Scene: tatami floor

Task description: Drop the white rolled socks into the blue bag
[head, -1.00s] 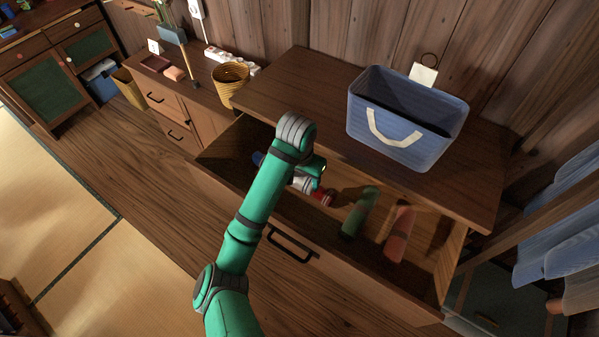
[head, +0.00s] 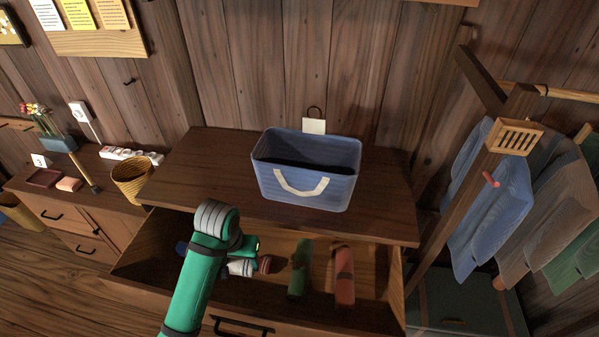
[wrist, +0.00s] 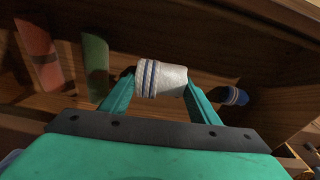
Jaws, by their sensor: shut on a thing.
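The white rolled socks (wrist: 163,79), with blue stripes at one end, are between the two fingers of my gripper (wrist: 160,84) in the wrist view. In the head view the white socks (head: 240,268) show partly beside my gripper (head: 244,255), inside the open drawer. My gripper is shut on them. I cannot tell whether they still touch the drawer bottom. The blue bag (head: 310,178) stands upright and open on the dresser top, behind and above the drawer, with a pale handle on its front.
The open drawer also holds a green roll (head: 299,270), a salmon roll (head: 344,275) and a dark blue roll (wrist: 236,96). A small red piece (head: 265,264) shows beside the white socks. A wicker basket (head: 132,180) stands left. A clothes rack (head: 455,190) stands right.

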